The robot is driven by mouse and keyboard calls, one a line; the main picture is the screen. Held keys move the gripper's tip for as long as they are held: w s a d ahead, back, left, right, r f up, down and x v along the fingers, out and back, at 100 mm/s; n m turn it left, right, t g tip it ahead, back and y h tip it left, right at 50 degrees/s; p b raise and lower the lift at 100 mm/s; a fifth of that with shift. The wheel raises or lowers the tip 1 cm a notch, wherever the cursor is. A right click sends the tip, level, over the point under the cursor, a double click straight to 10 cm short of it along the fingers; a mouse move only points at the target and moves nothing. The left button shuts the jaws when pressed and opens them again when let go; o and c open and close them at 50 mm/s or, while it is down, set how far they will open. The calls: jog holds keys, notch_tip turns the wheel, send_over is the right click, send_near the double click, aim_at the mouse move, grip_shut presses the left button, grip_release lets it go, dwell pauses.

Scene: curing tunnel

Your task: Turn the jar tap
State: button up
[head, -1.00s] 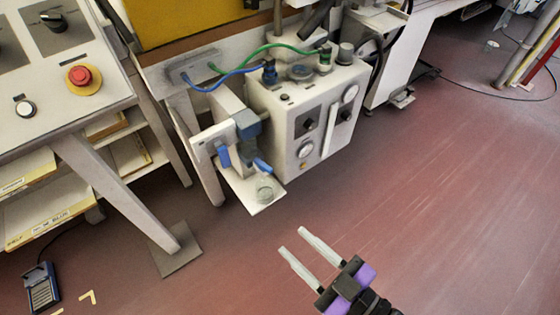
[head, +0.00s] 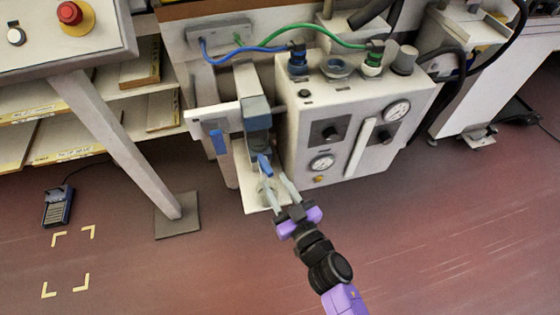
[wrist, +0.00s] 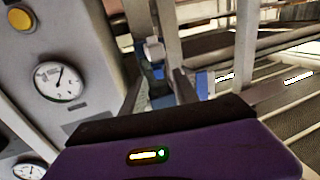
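The tap's blue lever (head: 264,163) hangs under a grey-blue block (head: 257,118) beside the white machine in the head view. A blue part with a white knob (wrist: 154,50) shows between my fingers in the wrist view. My gripper (head: 273,178) is open, its two pale fingers pointing up toward the tap, just below the lever. Its fingers also show in the wrist view (wrist: 160,88). I cannot tell whether a finger touches the lever. The clear jar on the small white shelf (head: 253,199) is mostly hidden behind my fingers.
The white machine box (head: 345,135) with gauges stands close on the right of my gripper. A table leg (head: 125,145) stands further left. The red floor (head: 430,240) at the right is free.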

aim_at(259, 155)
jog(key=b+x, duration=0.1)
jog(key=x, duration=0.6)
jog(key=shift+w, duration=0.3)
grip_shut()
